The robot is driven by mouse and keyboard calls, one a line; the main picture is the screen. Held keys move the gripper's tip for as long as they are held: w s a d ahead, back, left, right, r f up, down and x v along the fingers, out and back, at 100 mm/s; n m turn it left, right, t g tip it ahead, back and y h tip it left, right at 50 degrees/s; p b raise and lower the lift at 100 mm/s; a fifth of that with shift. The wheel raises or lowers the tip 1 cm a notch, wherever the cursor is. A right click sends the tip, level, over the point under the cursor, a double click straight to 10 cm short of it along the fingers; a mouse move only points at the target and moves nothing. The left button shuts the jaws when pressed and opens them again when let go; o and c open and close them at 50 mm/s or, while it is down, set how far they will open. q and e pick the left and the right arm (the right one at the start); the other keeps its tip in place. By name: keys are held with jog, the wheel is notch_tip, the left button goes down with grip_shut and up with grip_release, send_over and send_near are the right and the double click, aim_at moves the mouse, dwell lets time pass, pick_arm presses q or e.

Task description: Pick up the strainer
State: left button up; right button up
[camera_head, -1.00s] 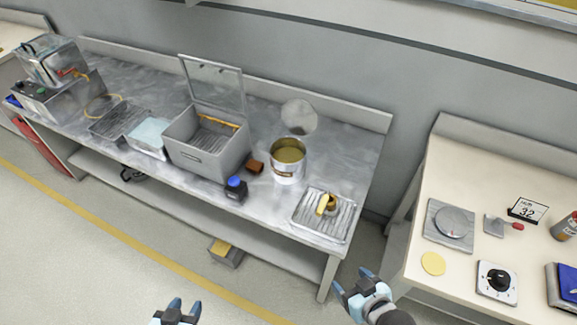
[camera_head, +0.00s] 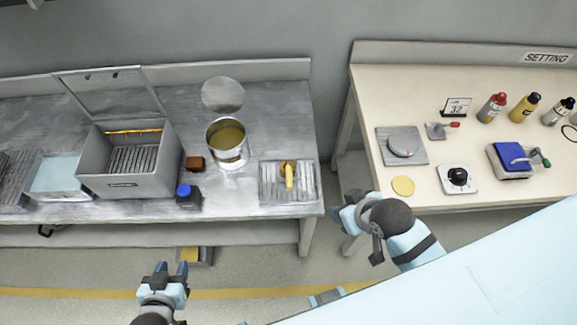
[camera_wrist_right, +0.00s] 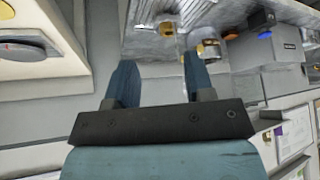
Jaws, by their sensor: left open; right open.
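A small brass-coloured thing with a yellow handle (camera_head: 289,175) lies on a ribbed metal tray (camera_head: 270,193) at the right end of the metal bench. I cannot tell whether it is the strainer. It also shows in the right wrist view (camera_wrist_right: 167,29), ahead of the fingers. A round grey disc (camera_head: 222,94) stands behind an open tin (camera_head: 229,155) of yellowish contents. My left gripper (camera_head: 172,270) is open and empty in front of the bench, over the floor. My right gripper (camera_head: 343,210) is open in the gap between the benches; its spread, empty fingers show in its wrist view (camera_wrist_right: 158,80).
A grey box (camera_head: 130,180) with a raised lid, a black bottle with a blue cap (camera_head: 188,196) and a brown block (camera_head: 194,163) stand left of the tin. A cream bench (camera_head: 420,85) with bottles and devices stands close to my right arm.

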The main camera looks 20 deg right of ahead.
notch_tip(320, 180, up, 5)
jog(key=w+a+g+y, duration=0.1)
jog(key=w+a+g, duration=0.1)
jog(key=a, duration=0.1)
jog(key=m+g, duration=0.4)
jog(key=m, duration=0.2)
send_near(289, 166)
jog(key=x, duration=0.7)
jog(key=shift+s+f, duration=0.15)
jog(key=shift+f, duration=0.05)
jog(key=shift+p+x, duration=0.65)
jog(key=shift+x, duration=2.05)
grip_shut()
